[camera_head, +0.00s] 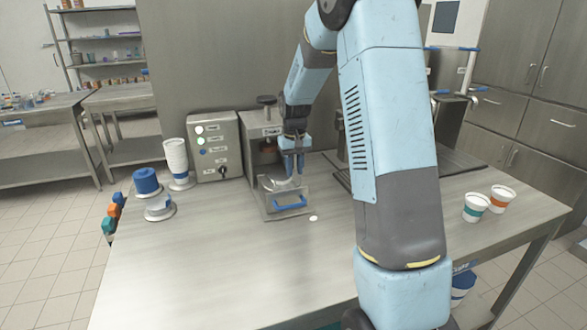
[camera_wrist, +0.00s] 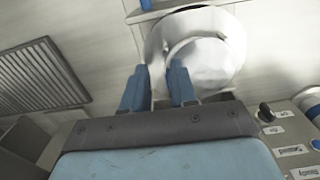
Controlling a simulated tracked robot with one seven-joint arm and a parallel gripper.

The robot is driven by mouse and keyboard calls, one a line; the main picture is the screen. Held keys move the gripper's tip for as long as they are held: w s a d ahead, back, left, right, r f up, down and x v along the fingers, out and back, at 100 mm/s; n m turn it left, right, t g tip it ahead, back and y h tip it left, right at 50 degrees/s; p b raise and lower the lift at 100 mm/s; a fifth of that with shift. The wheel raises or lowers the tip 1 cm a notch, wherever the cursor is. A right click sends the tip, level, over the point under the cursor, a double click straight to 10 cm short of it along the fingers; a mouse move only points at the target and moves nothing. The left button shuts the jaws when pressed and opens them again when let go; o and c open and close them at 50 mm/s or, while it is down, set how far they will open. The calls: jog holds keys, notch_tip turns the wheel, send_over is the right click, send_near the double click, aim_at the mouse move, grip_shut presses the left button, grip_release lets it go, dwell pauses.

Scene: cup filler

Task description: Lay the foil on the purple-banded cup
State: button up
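A silvery foil disc (camera_wrist: 210,62) lies over a round cup seat in the wrist view. In the head view the foil (camera_head: 281,184) shows as a shiny patch on the pulled-out tray (camera_head: 270,210) of the sealing machine. I cannot make out a cup or a purple band under the foil. My gripper (camera_head: 294,170) points down at the foil's edge. In the wrist view my gripper (camera_wrist: 160,66) has its two blue fingers apart, with a gap between them. One fingertip overlaps the foil's edge; whether it touches is unclear.
The sealing machine (camera_head: 263,141) stands behind the tray, beside a control box (camera_head: 213,147). A white cup stack (camera_head: 176,158), a blue stack (camera_head: 146,181) and a grey round stand (camera_head: 160,207) are left. A teal-banded cup (camera_head: 476,207) and an orange-banded cup (camera_head: 502,199) stand right.

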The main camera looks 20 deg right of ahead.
notch_tip(320, 180, up, 14)
jog(key=shift+f, duration=0.15)
dwell(0.4)
dwell(0.4)
